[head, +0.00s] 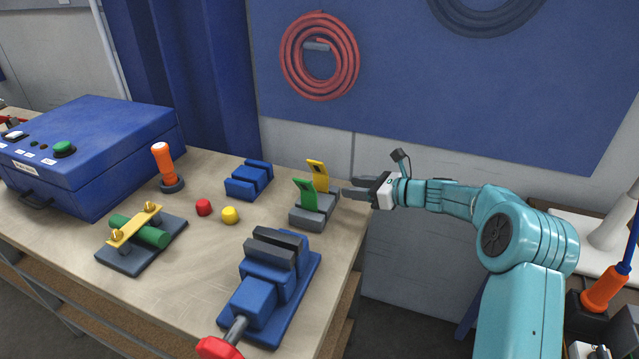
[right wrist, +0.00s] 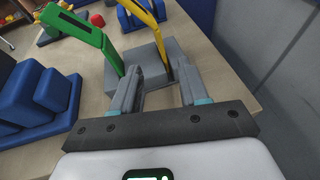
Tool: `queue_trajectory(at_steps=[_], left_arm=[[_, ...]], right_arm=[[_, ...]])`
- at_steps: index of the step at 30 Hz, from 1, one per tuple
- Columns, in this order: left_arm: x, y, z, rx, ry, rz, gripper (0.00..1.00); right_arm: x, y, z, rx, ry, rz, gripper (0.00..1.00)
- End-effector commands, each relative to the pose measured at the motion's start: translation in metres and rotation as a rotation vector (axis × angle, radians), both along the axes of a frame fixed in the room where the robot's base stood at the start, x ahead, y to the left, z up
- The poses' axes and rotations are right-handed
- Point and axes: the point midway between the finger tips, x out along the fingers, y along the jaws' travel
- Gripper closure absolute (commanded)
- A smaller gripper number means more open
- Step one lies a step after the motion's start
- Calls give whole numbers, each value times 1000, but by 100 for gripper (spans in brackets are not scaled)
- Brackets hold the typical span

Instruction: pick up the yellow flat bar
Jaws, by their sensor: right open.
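A yellow flat bar (head: 318,175) stands upright in a slotted grey block (head: 312,211) near the table's right edge, with a green flat bar (head: 304,194) in front of it. My right gripper (head: 347,187) is open and empty just right of the block, pointing left at the bars. In the right wrist view, the lower part of the yellow bar (right wrist: 158,42) shows between the open fingers (right wrist: 160,70), beyond their tips. The green bar (right wrist: 85,38) is left of the left finger there. My left gripper is not in view.
A blue vise (head: 267,285) stands in front of the block, and a blue slotted block (head: 249,180) behind left. Red (head: 203,207) and yellow (head: 230,215) knobs lie further left. Another yellow strip (head: 134,226) crosses a green cylinder (head: 139,232). A blue box (head: 95,150) stands far left.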

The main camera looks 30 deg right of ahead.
Motion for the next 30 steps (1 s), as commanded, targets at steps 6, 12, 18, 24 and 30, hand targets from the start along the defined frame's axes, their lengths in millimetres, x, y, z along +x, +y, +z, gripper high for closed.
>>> queue_trajectory(at_steps=[6, 12, 18, 24, 30], left_arm=[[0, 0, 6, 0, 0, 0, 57], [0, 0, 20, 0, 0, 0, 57], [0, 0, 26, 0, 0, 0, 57], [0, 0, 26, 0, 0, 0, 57], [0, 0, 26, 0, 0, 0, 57]], right_arm=[[22, 14, -7, -1, 1, 3, 56], [45, 28, -6, 0, 1, 5, 56], [68, 41, -15, -1, 1, 2, 56], [70, 42, -17, -1, 1, 1, 56], [70, 42, -17, -1, 1, 1, 100]])
